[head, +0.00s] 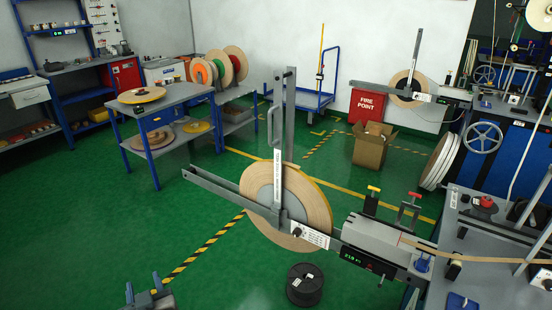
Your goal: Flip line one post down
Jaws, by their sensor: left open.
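The near payoff carries a large tan tape reel (314,205) on a grey horizontal arm (228,191). A grey post (291,100) with a looped handle (271,127) stands upright at the reel; a white labelled strip (278,182) runs down across the reel's face. Which line number this payoff bears is too small to read. My left gripper (142,286) is at the bottom left edge, open and empty, well apart from the post and below it in the picture. My right gripper is not in view.
A black spool (304,285) stands on the floor below the reel. A blue-framed table (172,107) with reels is at left. A second payoff reel (406,88), a cardboard box (371,147) and a blue trolley (318,98) stand farther back. Green floor lies clear at left.

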